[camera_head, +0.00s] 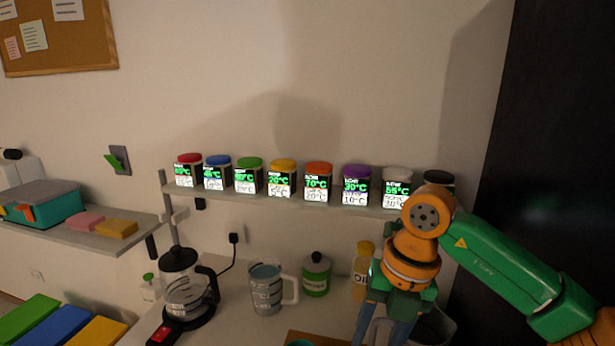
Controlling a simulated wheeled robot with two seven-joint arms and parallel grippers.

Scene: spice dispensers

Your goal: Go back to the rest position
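My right arm comes in from the right, with green links and orange joints. Its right gripper (385,330) points down over the counter, in front of the oil bottle (361,267). Its two grey-blue fingers stand apart with a gap between them, and nothing shows held in the visible part. The fingertips are cut off by the bottom edge. My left gripper and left arm are not in view. Spice jars with coloured lids, such as the orange-lidded jar (318,182), stand in a row on the wall shelf (290,199).
On the counter stand a glass kettle (181,284) on a base, a grey mug (266,288) and a green jar (316,274). My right arm partly hides the shelf's right end and a black-lidded jar (438,178). A dark panel (555,130) rises at the right.

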